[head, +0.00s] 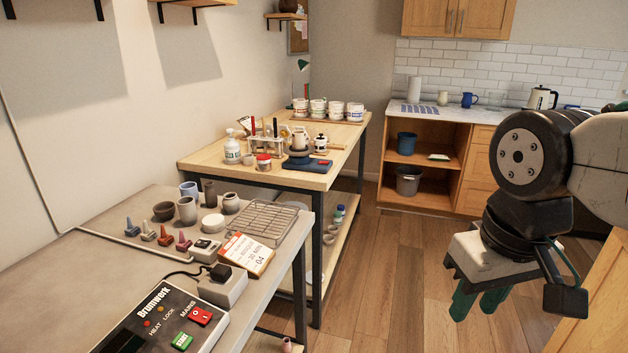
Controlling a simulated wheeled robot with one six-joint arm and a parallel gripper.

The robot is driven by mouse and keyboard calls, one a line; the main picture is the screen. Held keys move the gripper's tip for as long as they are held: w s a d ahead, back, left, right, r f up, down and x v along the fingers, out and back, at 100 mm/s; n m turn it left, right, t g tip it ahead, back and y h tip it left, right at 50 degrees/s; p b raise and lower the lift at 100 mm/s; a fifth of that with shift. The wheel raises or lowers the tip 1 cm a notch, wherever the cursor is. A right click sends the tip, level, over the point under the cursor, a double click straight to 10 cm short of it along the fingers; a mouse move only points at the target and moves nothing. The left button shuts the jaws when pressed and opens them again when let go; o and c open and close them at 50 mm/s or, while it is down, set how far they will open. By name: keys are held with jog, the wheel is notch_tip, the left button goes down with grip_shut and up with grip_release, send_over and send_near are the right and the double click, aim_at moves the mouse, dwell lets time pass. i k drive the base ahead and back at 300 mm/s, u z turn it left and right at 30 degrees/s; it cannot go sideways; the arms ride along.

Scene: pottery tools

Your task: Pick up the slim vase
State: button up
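A narrow, dark brown-grey upright vessel (210,193), the slimmest of the pots, looks like the slim vase. It stands on the grey table at the left, among other pots, and its base is partly hidden by them. A wider grey vase (187,210) stands just in front and to its left. My gripper (478,305) hangs at the right of the view with green fingers pointing down. The fingers show a gap with nothing visible between them. It is far to the right of the pots, over the floor side.
Close around the dark vessel are a blue-grey mug (189,189), a small bowl (231,203), a dark bowl (163,211) and a white round pot (213,224). Wooden floor (390,270) is clear.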

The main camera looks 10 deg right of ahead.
aim_at(210, 194)
jog(key=z, duration=0.7)
jog(key=k, duration=0.35)
jog(key=z, duration=0.15)
jog(key=i, duration=3)
jog(key=u, duration=2.45)
